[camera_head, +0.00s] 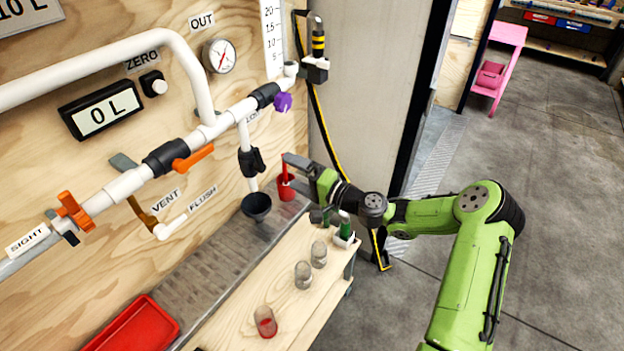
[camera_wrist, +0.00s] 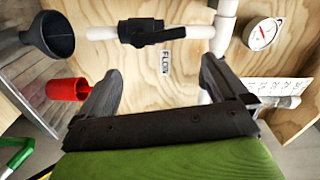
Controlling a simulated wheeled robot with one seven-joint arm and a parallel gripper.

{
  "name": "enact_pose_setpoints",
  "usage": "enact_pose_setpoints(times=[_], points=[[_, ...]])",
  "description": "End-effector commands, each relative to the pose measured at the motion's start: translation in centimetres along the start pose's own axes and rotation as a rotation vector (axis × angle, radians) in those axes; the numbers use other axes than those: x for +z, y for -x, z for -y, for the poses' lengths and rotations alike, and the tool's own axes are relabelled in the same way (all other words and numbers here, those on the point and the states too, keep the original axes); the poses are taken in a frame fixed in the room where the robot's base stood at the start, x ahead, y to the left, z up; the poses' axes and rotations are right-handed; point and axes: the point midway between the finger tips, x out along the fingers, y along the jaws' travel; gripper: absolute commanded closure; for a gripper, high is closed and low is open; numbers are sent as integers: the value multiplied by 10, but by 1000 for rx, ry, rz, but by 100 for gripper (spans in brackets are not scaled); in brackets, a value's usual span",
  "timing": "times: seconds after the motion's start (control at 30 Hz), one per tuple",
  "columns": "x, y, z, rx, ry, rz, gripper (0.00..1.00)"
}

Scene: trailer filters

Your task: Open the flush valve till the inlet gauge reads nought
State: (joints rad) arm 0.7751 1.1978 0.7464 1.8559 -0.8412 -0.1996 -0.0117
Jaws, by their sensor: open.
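A FLUSH label (camera_head: 203,198) sits on the plywood panel beside a white elbow pipe (camera_head: 172,228). A black inline valve (camera_head: 252,160) is on the vertical pipe above a dark funnel (camera_head: 257,205); in the wrist view this valve (camera_wrist: 140,32) has a dark lever, and a partly readable label starting "FL" (camera_wrist: 165,63) is beside it. The round gauge marked OUT (camera_head: 219,56) also shows in the wrist view (camera_wrist: 262,33). No gauge marked as inlet is visible. My gripper (camera_head: 291,171) is open near the panel, right of the funnel; its fingers (camera_wrist: 158,92) hold nothing in the wrist view.
A red cup (camera_head: 287,190) is by my gripper. Orange levers (camera_head: 193,158) and a purple knob (camera_head: 283,102) are on the pipes. The display (camera_head: 104,107) reads 0 L. Glass jars (camera_head: 303,274) stand on the bench below; a red tray (camera_head: 135,326) is at lower left.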

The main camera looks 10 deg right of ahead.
Motion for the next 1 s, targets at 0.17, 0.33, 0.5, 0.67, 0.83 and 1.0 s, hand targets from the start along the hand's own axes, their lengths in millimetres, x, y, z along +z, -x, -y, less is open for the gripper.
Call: enact_pose_setpoints(times=[0.17,0.33,0.5,0.67,0.83,1.0], points=[[-1,42,0,2,-1,-3,0],[0,58,0,0,0,0,0],[0,59,0,-1,0,0,0],[0,58,0,0,0,0,0],[7,56,2,19,20,29,0],[67,50,19,242,225,297,0]])
